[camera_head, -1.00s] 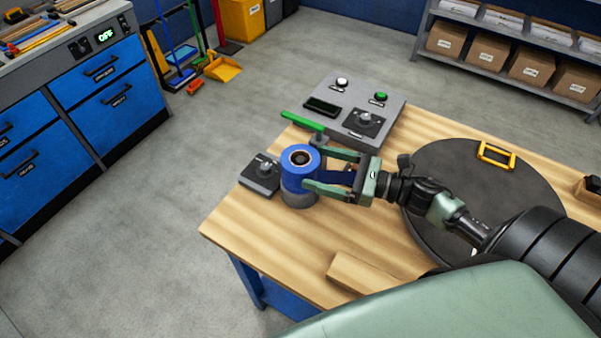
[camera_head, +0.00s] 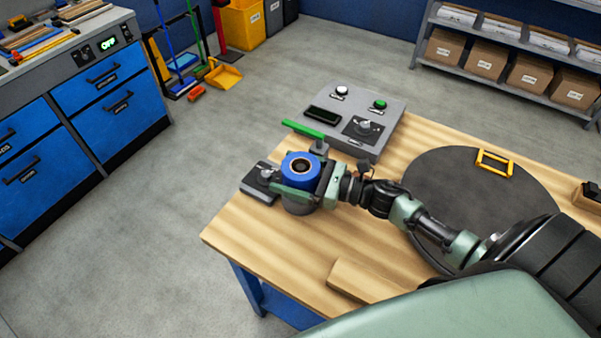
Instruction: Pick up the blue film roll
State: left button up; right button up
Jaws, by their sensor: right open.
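The blue film roll (camera_head: 302,163) stands upright on a round grey base (camera_head: 297,207) near the left corner of the wooden table. Its dark core hole faces up. My right gripper (camera_head: 296,187) is open, with its fingers on either side of the roll. The near finger crosses the front of the roll and the far finger is mostly hidden behind it. I cannot tell whether the fingers touch the roll. My left gripper does not show.
A grey control panel (camera_head: 331,132) with buttons and a green bar (camera_head: 303,130) sits just behind the roll. A small black box with a knob (camera_head: 258,184) is close on the left. A dark round disc (camera_head: 455,180) lies right. A wooden block (camera_head: 357,280) lies in front.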

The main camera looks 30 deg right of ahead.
jog(key=c, duration=1.3)
jog(key=shift+r, duration=0.2)
notch_tip(320, 180, up, 20)
jog(key=shift+f+b, duration=0.1)
jog(key=shift+b, duration=0.6)
